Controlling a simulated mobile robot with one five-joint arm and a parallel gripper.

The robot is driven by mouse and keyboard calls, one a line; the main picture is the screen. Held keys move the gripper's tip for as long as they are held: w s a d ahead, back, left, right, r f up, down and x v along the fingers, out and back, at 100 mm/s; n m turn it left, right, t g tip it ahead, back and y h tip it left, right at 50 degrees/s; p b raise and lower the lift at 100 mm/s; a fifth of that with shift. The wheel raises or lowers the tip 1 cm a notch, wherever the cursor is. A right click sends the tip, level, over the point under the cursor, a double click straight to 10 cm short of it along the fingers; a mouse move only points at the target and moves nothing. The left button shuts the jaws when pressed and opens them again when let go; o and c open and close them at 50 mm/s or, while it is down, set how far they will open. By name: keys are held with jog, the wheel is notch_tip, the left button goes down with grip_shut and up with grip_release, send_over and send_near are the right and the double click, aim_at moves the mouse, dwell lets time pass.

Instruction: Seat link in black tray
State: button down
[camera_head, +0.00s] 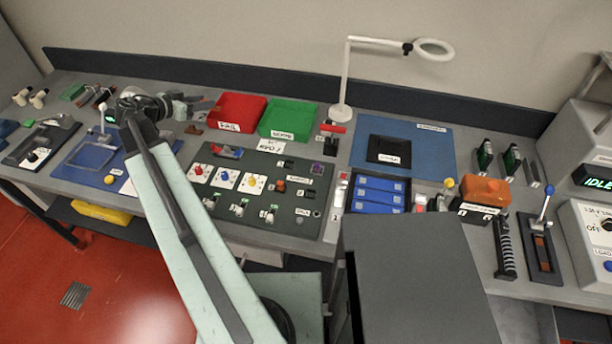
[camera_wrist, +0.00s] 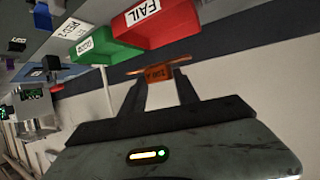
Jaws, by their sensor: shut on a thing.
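My gripper (camera_wrist: 158,84) is shut on a copper-orange link (camera_wrist: 153,71) with a small dark label, held crosswise between the fingertips. In the head view my gripper (camera_head: 187,106) is at the back left of the bench, left of the red FAIL tray; the link is too small there to make out clearly. A black tray (camera_head: 376,157) with a white label lies on the blue mat (camera_head: 432,141) at the back, right of the lamp. It looks empty and is well to the right of my gripper.
The red FAIL tray (camera_head: 238,107) and green tray (camera_head: 287,117) stand between my gripper and the black tray. A white magnifier lamp (camera_head: 342,85) rises beside the mat. Blue bins (camera_head: 378,193) and an orange block (camera_head: 484,190) lie in front of it.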

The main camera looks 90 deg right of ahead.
aim_at(213, 134)
notch_tip(213, 134, down, 4)
jog(key=shift+s+d+b, duration=0.1)
jog(key=shift+s+b, duration=0.05)
jog(key=shift+b, duration=0.55)
notch_tip(213, 134, down, 10)
jog(key=b, duration=1)
jog(key=shift+f, duration=0.25)
jog(key=shift+r, duration=0.25)
jog(key=shift+f, duration=0.2)
jog(key=c, duration=0.9)
grip_release()
jog(key=shift+r, duration=0.1)
